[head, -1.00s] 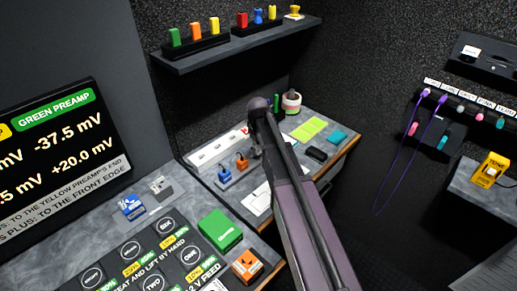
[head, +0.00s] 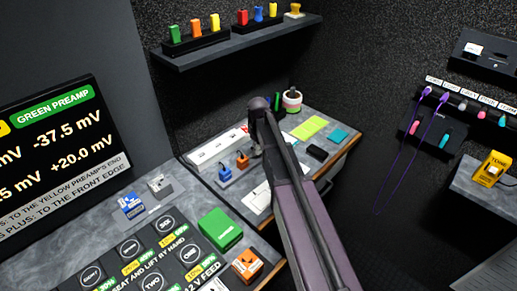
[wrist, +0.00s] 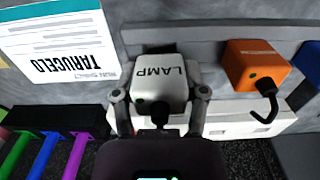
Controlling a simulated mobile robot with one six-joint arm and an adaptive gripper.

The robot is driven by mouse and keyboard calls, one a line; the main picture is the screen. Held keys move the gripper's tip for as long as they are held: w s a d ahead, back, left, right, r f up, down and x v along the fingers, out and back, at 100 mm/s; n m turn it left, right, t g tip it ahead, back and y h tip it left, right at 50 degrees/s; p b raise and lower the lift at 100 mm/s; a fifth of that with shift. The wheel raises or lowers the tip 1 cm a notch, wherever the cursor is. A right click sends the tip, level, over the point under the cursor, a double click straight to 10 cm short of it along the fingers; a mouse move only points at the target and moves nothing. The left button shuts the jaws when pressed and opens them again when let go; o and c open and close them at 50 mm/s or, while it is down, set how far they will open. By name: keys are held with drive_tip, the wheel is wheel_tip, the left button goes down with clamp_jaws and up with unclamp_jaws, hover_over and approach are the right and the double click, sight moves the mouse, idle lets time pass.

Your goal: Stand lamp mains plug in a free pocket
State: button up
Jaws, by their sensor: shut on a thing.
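The lamp mains plug (wrist: 160,82) is a white block marked LAMP with a green dot and a dark cable end, in the wrist view. My gripper (wrist: 160,100) is shut on it, one finger on each side. The plug is over or at the grey pocket strip (wrist: 205,52); a dark opening shows just behind it. I cannot tell how deep it sits. An orange plug (wrist: 256,64) stands in the strip to its right, with a blue plug (wrist: 312,62) beyond. In the head view, my arm hides the gripper and lamp plug; the orange (head: 242,160) and blue plugs (head: 225,172) show.
A white socket strip (head: 218,150) lies behind the plugs in the head view. A white printed card (wrist: 55,45) and coloured pens (wrist: 45,150) are left of the gripper. A green pad (head: 308,128) and black item (head: 317,152) lie right of my arm.

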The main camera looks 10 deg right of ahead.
drive_tip(key=shift+f+b, duration=0.85)
drive_tip(key=shift+f, duration=0.05)
drive_tip(key=o, duration=1.3)
drive_tip(key=shift+c, duration=0.2)
drive_tip(key=shift+r, duration=0.15)
wheel_tip(320, 180, up, 8)
drive_tip(key=p, duration=0.8)
drive_tip(key=shift+r, duration=0.1)
drive_tip(key=shift+p, duration=0.3)
drive_tip(key=shift+s, duration=0.1)
drive_tip(key=s+m, duration=0.6)
drive_tip(key=s, duration=1.5)
drive_tip(key=shift+r+m+p, duration=0.3)
drive_tip(key=shift+r, duration=0.05)
